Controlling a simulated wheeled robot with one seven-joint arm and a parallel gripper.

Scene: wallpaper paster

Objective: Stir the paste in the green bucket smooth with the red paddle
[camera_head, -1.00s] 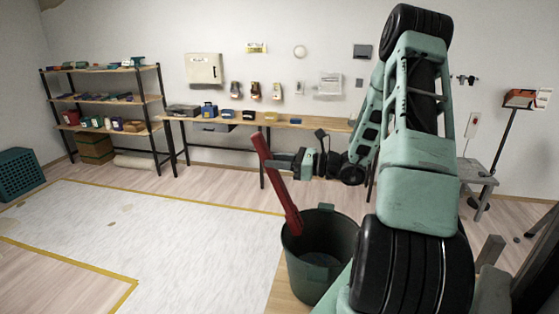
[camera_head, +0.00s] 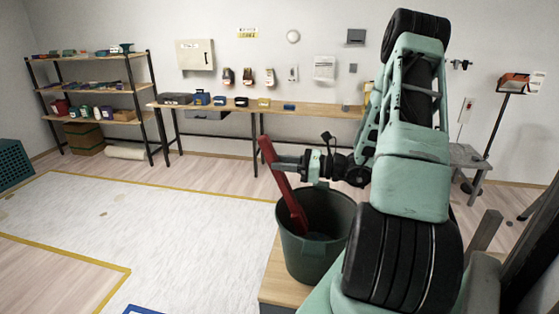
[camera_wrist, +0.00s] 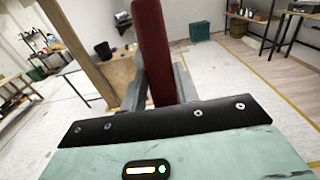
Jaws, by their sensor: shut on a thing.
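The green bucket (camera_head: 312,262) stands on a wooden surface in the lower middle of the head view, its open top facing up. The red paddle (camera_head: 282,180) leans to the upper left, its lower end inside the bucket. My gripper (camera_head: 279,164) is shut on the upper part of the paddle, above the bucket's rim. The wrist view shows the red paddle (camera_wrist: 152,50) upright between the grey fingers of my gripper (camera_wrist: 158,88). The inside of the bucket looks dark; I cannot make out the paste's surface.
The bucket stands on a wooden top (camera_head: 284,292). A long workbench (camera_head: 300,109) with boxes runs along the back wall. A shelf rack (camera_head: 95,88) stands at the left and a grey stool (camera_head: 470,158) at the right. The white floor sheet (camera_head: 150,230) is mostly clear.

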